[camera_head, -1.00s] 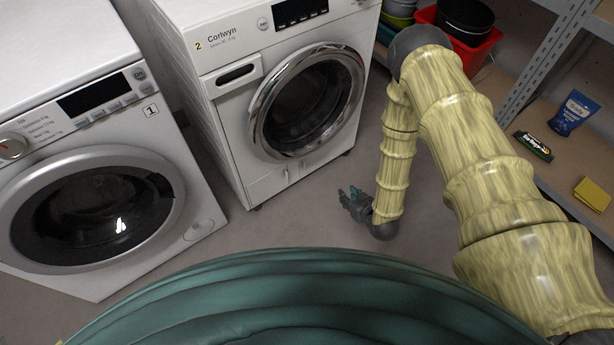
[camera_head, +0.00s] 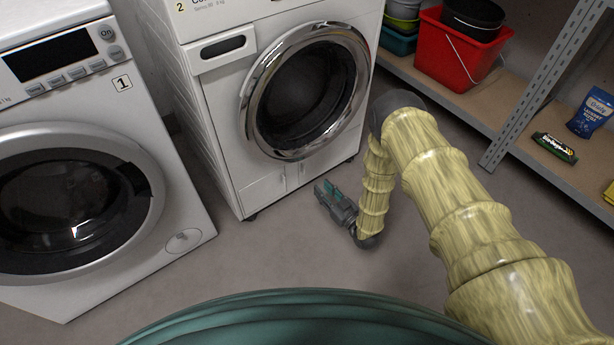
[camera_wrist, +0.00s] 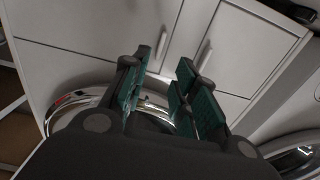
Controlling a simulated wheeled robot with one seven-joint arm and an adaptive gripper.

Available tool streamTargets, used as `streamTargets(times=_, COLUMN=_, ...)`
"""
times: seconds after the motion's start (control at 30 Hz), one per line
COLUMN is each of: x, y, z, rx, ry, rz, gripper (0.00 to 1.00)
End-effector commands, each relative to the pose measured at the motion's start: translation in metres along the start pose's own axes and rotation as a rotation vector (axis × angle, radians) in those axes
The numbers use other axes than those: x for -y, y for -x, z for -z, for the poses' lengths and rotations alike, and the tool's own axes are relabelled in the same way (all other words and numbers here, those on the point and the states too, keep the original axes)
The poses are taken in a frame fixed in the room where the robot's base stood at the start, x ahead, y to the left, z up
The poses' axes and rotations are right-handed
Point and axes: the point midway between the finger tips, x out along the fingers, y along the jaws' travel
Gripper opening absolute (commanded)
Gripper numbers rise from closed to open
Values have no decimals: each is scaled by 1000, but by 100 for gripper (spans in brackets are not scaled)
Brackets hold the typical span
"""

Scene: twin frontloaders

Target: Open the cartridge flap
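The white front-loader marked 2 (camera_head: 222,110) stands at the middle, its chrome-ringed door shut. Low on its front are two flat white panels, a left one (camera_head: 262,196) and a right one (camera_head: 322,166), each with a small upright handle by their shared seam. Both look shut; no label shows which is the cartridge flap. The wrist view shows the panels upside down, with one handle (camera_wrist: 161,48) and another handle (camera_wrist: 204,52) beyond my fingertips. My gripper (camera_head: 326,190) is low before the panels, and in the wrist view (camera_wrist: 165,80) its green-padded fingers are apart and empty.
The front-loader marked 1 (camera_head: 150,185) stands at the left, with a round cover low on its front. A shelf (camera_head: 470,110) at the right holds a red bucket (camera_head: 450,55), a blue pouch (camera_head: 590,112) and a dark box (camera_head: 555,147). The floor between is clear.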

Motion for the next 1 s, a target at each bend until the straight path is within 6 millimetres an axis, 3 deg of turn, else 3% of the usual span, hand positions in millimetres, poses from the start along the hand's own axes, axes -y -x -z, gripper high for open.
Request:
streamTargets(times=0.6, x=0, y=-87, z=-2, rx=-2, ry=1, rz=0, gripper=29)
streamTargets(times=1.0, x=-1, y=-105, z=1, rx=0, ry=1, rz=-1, gripper=29)
